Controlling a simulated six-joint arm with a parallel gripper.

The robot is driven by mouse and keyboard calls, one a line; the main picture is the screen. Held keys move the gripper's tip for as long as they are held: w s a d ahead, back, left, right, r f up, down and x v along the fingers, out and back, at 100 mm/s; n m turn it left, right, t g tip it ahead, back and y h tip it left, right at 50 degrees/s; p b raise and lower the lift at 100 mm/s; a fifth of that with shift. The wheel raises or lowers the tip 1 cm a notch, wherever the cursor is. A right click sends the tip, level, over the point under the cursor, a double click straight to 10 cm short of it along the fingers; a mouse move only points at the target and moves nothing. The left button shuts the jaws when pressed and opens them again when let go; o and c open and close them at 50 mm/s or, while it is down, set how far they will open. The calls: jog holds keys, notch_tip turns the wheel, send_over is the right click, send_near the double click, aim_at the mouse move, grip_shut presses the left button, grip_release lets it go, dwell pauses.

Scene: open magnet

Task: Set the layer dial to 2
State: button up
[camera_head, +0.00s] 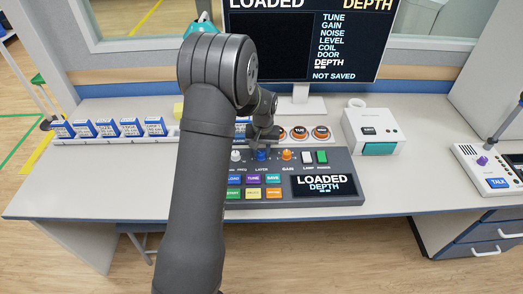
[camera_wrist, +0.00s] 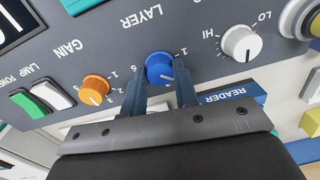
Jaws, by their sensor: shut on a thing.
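The layer dial is a blue knob (camera_wrist: 159,67) under the word LAYER in the wrist view, which shows the panel upside down. A small light mark shows on the knob, but I cannot tell exactly which number it points to. A 1 is printed to the right of the knob; other numbers are partly hidden by a finger. My gripper (camera_wrist: 160,83) has one finger on each side of the knob and is shut on it. In the head view the blue dial (camera_head: 262,155) sits on the console just below my gripper (camera_head: 263,142).
An orange GAIN knob (camera_wrist: 95,89) and a white HI-LO knob (camera_wrist: 240,43) flank the dial closely. The console screen (camera_head: 324,185) reads LOADED DEPTH. A monitor (camera_head: 300,45) stands behind. A white box (camera_head: 373,130) is at the right.

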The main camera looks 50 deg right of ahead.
aim_at(263, 153)
jog(key=o, duration=1)
notch_tip(263, 153, up, 18)
jog(key=shift+s+d+f, duration=0.2)
jog(key=shift+s+d, duration=0.05)
jog(key=shift+f, duration=0.1)
jog(key=f, duration=1.7)
jog(key=shift+w+a+f, duration=0.2)
jog(key=shift+w+a, duration=0.05)
jog(key=shift+r, duration=0.1)
